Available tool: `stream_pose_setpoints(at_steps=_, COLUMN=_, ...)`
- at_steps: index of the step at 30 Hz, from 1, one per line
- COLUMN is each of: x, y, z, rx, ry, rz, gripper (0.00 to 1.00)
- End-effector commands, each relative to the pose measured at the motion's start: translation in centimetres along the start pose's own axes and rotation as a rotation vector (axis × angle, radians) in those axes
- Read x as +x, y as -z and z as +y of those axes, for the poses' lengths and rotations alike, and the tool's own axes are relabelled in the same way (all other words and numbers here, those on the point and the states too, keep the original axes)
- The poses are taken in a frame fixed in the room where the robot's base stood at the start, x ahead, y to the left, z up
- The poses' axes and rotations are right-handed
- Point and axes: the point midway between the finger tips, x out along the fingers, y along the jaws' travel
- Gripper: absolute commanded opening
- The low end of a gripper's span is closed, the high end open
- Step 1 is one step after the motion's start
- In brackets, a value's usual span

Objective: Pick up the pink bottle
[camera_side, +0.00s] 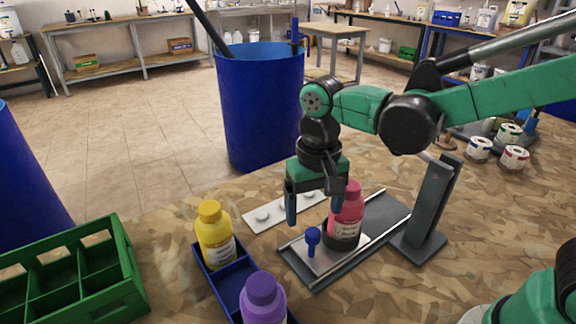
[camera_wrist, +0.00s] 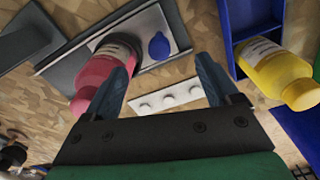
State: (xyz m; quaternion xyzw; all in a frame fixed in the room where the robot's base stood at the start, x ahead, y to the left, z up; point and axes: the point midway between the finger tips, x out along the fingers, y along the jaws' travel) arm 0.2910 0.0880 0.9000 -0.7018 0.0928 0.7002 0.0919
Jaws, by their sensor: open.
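The pink bottle (camera_side: 348,212) stands upright on a light sliding plate, its lower part dark. In the wrist view the pink bottle (camera_wrist: 98,72) lies to the left, partly behind the left finger. My gripper (camera_side: 314,204) is open and empty, pointing down by the bottle's upper part. One finger is close to the bottle and the other is off to its left; I cannot tell whether the near finger touches it. In the wrist view my gripper (camera_wrist: 164,86) has its fingers spread, with the bottle mostly outside the gap.
A blue knob (camera_side: 312,238) stands on the plate beside the bottle. A grey post (camera_side: 432,205) rises at right. A blue tray (camera_side: 228,284) holds yellow (camera_side: 214,236) and purple (camera_side: 262,299) bottles. A white strip (camera_side: 262,215) lies behind. A green crate (camera_side: 122,262) is at left.

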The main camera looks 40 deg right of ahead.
Motion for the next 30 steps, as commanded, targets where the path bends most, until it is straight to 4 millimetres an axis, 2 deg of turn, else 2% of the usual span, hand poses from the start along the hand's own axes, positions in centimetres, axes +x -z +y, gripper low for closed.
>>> stream_pose_setpoints(at_steps=1, x=-1.0, y=-0.1, z=0.1, rx=0.000, ry=0.000, rz=0.000, gripper=0.82)
stream_pose_setpoints(at_steps=12, x=-6.7, y=-0.1, z=0.1, rx=0.000, ry=0.000, rz=0.000, gripper=0.82)
stream_pose_setpoints(at_steps=17, x=-4.9, y=0.1, z=1.1, rx=0.130, ry=-0.192, rz=0.077, gripper=0.82)
stream_pose_setpoints(at_steps=23, x=-4.0, y=0.5, z=2.5, rx=0.348, ry=-0.429, rz=0.286, gripper=0.82)
stream_pose_setpoints(at_steps=26, x=-4.1, y=0.6, z=3.1, rx=0.486, ry=-0.530, rz=0.458, gripper=0.82)
stream_pose_setpoints(at_steps=30, x=-5.1, y=0.4, z=3.5, rx=0.712, ry=-0.609, rz=0.798, gripper=0.82)
